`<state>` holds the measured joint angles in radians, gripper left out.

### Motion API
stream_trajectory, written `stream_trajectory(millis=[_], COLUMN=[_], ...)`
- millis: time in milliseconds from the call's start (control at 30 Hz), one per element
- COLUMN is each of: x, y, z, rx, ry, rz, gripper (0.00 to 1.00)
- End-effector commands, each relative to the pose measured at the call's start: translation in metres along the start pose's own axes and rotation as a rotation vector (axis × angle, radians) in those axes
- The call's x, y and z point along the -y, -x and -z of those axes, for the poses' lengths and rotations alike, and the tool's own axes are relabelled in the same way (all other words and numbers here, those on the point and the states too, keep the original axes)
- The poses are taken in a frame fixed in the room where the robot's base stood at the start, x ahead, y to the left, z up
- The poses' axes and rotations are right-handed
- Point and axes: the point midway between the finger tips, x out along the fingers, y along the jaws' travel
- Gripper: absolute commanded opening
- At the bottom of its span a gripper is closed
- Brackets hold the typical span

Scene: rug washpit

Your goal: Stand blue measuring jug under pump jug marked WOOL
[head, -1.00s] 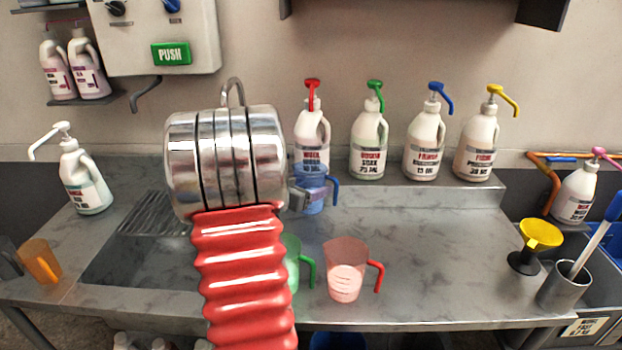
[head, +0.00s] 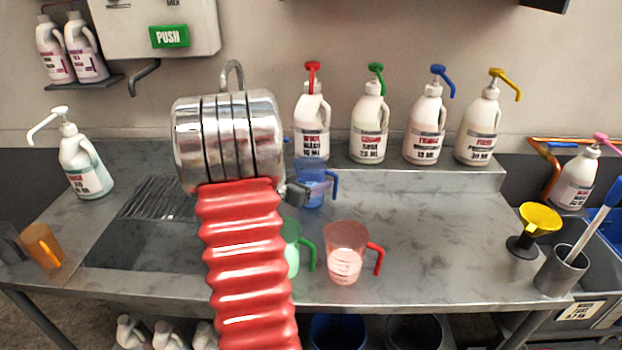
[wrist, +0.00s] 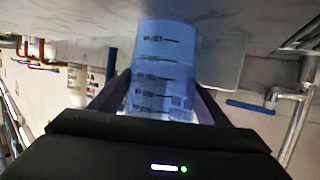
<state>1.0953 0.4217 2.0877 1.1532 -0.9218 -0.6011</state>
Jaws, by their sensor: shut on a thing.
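The blue measuring jug (head: 314,190) is translucent and upright, just in front of the ledge below the pump jug marked WOOL (head: 312,120). That pump jug is white with a red pump head (head: 312,70) and is leftmost on the ledge. My gripper (head: 298,194) is at the blue jug's left side, mostly hidden by my arm. In the wrist view, both fingers of my gripper (wrist: 158,100) are shut around the blue jug (wrist: 162,60), whose printed scale shows. I cannot tell whether its base touches the counter.
Pump jugs with green (head: 370,125), blue (head: 425,125) and yellow (head: 478,125) heads stand right along the ledge. A green measuring jug (head: 292,258) and a red one (head: 345,255) stand on the front counter. A yellow funnel (head: 540,220) is at right. The counter's middle right is clear.

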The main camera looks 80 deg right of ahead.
Motion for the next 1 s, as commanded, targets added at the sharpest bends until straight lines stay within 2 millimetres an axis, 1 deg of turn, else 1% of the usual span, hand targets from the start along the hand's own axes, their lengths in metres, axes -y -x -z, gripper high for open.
stream_trajectory(millis=[767, 800, 1000], x=[0.0002, 0.0003, 0.0003], y=[-0.0032, -0.0032, -0.0032], z=[-0.0096, -0.0094, -0.0096], rx=[-0.001, -0.001, -0.001], ry=[0.001, 0.0, 0.0], rz=[0.0, 0.0, 0.0], gripper=[0.38, 0.71, 0.86])
